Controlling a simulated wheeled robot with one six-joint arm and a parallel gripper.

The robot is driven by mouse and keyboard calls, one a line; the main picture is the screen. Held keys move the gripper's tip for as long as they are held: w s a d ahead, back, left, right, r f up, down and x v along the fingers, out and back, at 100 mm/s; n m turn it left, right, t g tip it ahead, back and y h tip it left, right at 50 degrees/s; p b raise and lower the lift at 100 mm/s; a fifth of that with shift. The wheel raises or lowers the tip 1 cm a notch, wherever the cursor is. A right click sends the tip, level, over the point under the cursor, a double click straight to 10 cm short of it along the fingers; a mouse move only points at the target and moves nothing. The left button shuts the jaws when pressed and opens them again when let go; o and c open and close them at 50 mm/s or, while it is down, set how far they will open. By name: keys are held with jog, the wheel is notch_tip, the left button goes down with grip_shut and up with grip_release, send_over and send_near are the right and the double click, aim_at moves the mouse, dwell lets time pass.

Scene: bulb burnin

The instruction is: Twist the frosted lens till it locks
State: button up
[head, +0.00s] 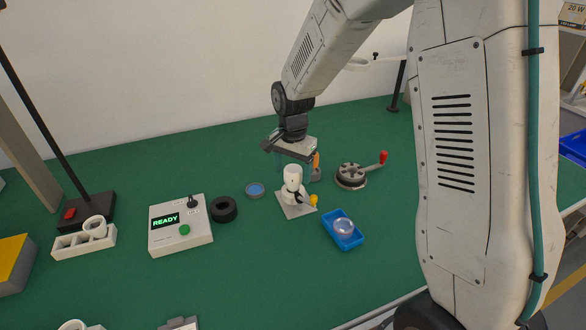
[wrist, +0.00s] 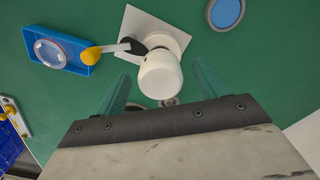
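A white lamp head with a rounded, pale cap (head: 293,173) stands on a square light plate (head: 299,211). The cap also shows in the wrist view (wrist: 160,76); I take it to be the frosted lens, but cannot be sure. A dark lever with a yellow handle (wrist: 92,53) sticks out from the lamp's side. My gripper (head: 295,162) is above the lamp, fingers pointing down. In the wrist view its greenish fingers are apart, with the cap showing between them and a gap on each side. Whether the fingertips reach down beside the cap is unclear.
A blue tray (head: 355,242) holds a round clear lens (head: 343,226). A blue disc (head: 255,190), a black ring (head: 223,208) and a control box reading READY (head: 180,238) lie left. A round metal fixture with a red-knobbed crank (head: 351,177) stands right.

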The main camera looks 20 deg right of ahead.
aim_at(294, 170)
notch_tip(294, 170, up, 8)
jog(key=shift+f, duration=0.1)
dwell(0.5)
dwell(0.4)
jog(key=shift+s+n, duration=0.3)
jog(key=shift+n, duration=0.2)
jog(key=s+d+r+n, duration=0.1)
jog(key=s+r+n, duration=0.2)
jog(key=s, duration=0.7)
jog(key=s+d+r+n+t, duration=0.1)
jog(key=s+r+n, duration=0.2)
jog(key=s, duration=0.7)
jog(key=s+d+r+n, duration=0.1)
jog(key=s+r+n, duration=0.2)
jog(key=s, duration=0.7)
notch_tip(294, 170, up, 2)
jog(key=shift+s, duration=0.25)
